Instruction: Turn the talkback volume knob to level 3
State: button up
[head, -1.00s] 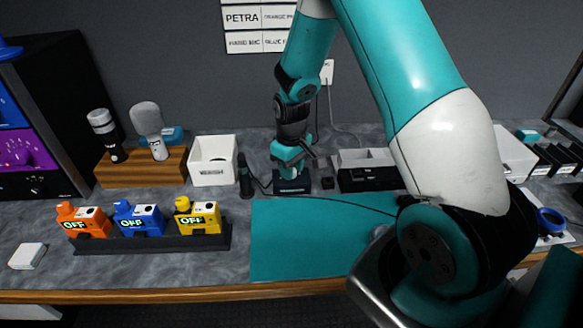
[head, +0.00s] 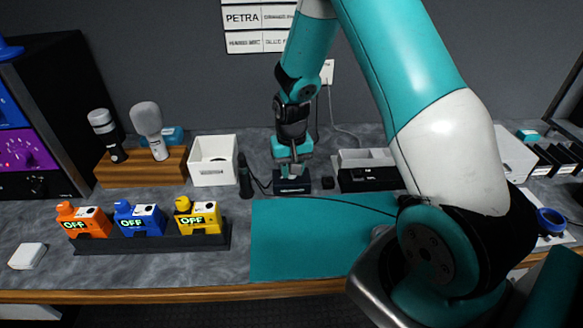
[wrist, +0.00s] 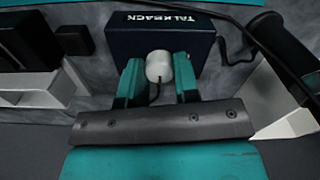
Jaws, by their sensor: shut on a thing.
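The talkback box (wrist: 190,28) is a dark block labelled TALKBACK; in the head view the talkback box (head: 292,189) stands at the back of the table, behind the teal mat. Its knob (wrist: 159,67) is pale and rounded, with a dark pointer line visible on the side toward my gripper. My gripper (wrist: 159,78) has its two teal fingers on either side of the knob, shut on it. In the head view my gripper (head: 291,167) is straight above the box and hides most of the knob. Level marks are not readable.
A black handheld microphone (head: 244,177) stands just left of the box, with a cable running from the box area. The teal mat (head: 310,245) in front is clear.

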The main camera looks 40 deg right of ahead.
jog(key=shift+w+d+r, duration=0.1)
jog(key=shift+w, duration=0.05)
jog(key=o, duration=0.9)
jog(key=shift+o, duration=0.2)
notch_tip(320, 180, up, 17)
jog(key=b, duration=0.1)
jog(key=shift+r, duration=0.15)
jog(key=s+a+r+n+y, duration=0.2)
jog(key=s+a+n, duration=0.3)
jog(key=s+a, duration=0.6)
jog(key=s+a+r+n+y, duration=0.2)
jog(key=s+a+n, duration=0.4)
jog(key=s+a, duration=0.5)
jog(key=shift+s+a+r+n, duration=0.15)
jog(key=shift+a+r+n, duration=0.15)
jog(key=shift+r, duration=0.15)
